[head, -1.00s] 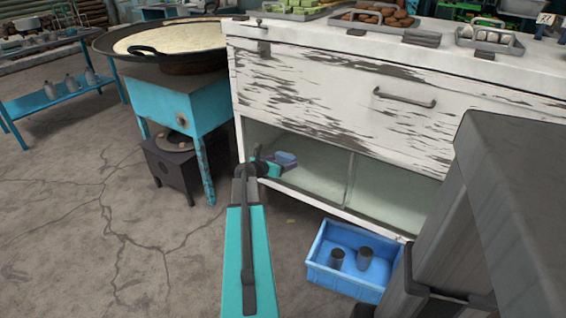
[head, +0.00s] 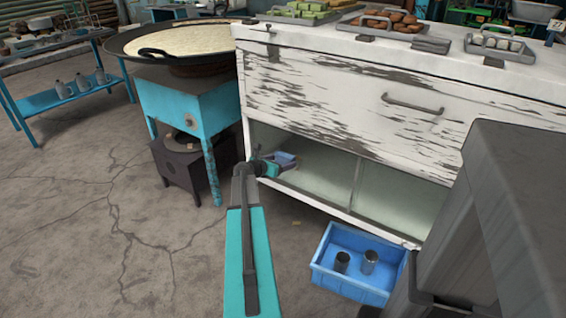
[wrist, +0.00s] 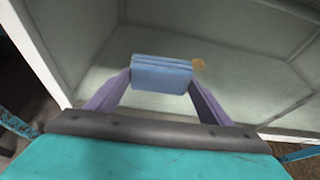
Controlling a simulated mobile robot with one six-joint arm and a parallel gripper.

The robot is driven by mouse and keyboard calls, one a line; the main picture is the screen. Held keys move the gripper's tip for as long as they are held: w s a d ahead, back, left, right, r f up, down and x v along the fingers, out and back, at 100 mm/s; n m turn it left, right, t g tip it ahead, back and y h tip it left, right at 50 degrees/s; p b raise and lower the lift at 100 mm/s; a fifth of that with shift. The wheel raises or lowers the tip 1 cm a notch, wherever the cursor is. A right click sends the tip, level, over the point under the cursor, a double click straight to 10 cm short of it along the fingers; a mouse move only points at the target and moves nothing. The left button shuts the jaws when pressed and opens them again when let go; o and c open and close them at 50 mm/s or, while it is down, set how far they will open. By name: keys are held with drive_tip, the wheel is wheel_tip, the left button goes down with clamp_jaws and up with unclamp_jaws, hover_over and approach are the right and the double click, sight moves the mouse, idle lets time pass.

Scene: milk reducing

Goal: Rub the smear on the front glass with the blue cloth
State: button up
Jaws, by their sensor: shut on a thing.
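The blue cloth (wrist: 160,75) is a small folded pad. My gripper (wrist: 161,84) is shut on it, with one purple finger at each side. In the head view my gripper (head: 280,163) holds the cloth (head: 287,157) in front of the left pane of the white cabinet's front glass (head: 318,172). A small brownish spot (wrist: 199,64), likely the smear, shows just right of the cloth's upper corner in the wrist view. I cannot tell whether the cloth touches the glass. The smear is not distinct in the head view.
A blue crate (head: 328,281) with two metal cups stands on the floor below the cabinet. A turquoise stove (head: 178,108) with a wide pan (head: 135,45) stands left of the cabinet. Trays of sweets (head: 385,25) sit on the cabinet top. Floor at the left is open.

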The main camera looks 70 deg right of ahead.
sight(291, 161)
drive_tip(key=shift+r+p, duration=0.85)
drive_tip(key=shift+p, duration=0.05)
drive_tip(key=shift+s, duration=0.1)
drive_tip(key=shift+s+a+p, duration=0.2)
drive_tip(key=shift+s+a, duration=0.05)
drive_tip(key=shift+s, duration=0.65)
drive_tip(key=shift+s+a+p, duration=0.2)
drive_tip(key=shift+s+a, duration=0.05)
drive_tip(key=shift+s, duration=0.6)
drive_tip(key=shift+s, duration=0.1)
drive_tip(key=shift+s+a+p, duration=0.15)
drive_tip(key=shift+s+p, duration=0.05)
drive_tip(key=shift+s, duration=0.8)
drive_tip(key=shift+s+a+p, duration=0.1)
drive_tip(key=shift+s+p, duration=0.05)
drive_tip(key=shift+s, duration=0.8)
drive_tip(key=w+a, duration=0.2)
drive_tip(key=a, duration=0.4)
